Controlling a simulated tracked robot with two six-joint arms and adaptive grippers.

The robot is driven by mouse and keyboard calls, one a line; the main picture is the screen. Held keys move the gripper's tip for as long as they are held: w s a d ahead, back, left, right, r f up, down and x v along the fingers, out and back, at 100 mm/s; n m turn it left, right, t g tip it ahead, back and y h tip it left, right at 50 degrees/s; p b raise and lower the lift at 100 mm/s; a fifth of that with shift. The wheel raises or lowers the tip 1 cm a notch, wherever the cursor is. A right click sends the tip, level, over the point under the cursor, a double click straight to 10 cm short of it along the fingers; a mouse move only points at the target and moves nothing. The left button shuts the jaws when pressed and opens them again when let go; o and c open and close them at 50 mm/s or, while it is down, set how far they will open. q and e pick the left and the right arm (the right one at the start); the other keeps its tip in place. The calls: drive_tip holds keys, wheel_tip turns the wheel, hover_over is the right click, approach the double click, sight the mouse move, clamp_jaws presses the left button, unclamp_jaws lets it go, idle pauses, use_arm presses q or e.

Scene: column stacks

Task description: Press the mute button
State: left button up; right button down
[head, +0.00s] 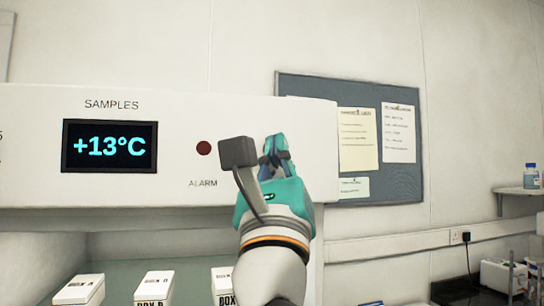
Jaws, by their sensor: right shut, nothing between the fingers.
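No mute button shows in the head view. My right gripper (276,150) is raised in front of the right part of the white panel (320,150), its fingers shut and empty, and it hides the panel behind it. I cannot tell whether its fingertips touch the panel. A dark red round alarm light (204,148) sits on the panel to the left of the gripper, above the printed word ALARM. A display (110,146) further left reads +13°C under the word SAMPLES. My left gripper is not in view.
Below the panel is an open compartment with several white boxes, one of them a box (153,286) near the middle. A grey notice board (405,165) with papers hangs on the wall behind. A small shelf (515,191) with a bottle (531,176) is at the far right.

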drive_tip(key=shift+s+d, duration=0.1)
drive_tip(key=shift+s, duration=0.1)
drive_tip(key=s+b, duration=0.1)
drive_tip(key=s+d+b, duration=0.1)
drive_tip(key=s, duration=0.1)
drive_tip(key=s+b, duration=0.1)
drive_tip(key=shift+s+d, duration=0.25)
drive_tip(key=shift+s, duration=0.15)
idle(0.9)
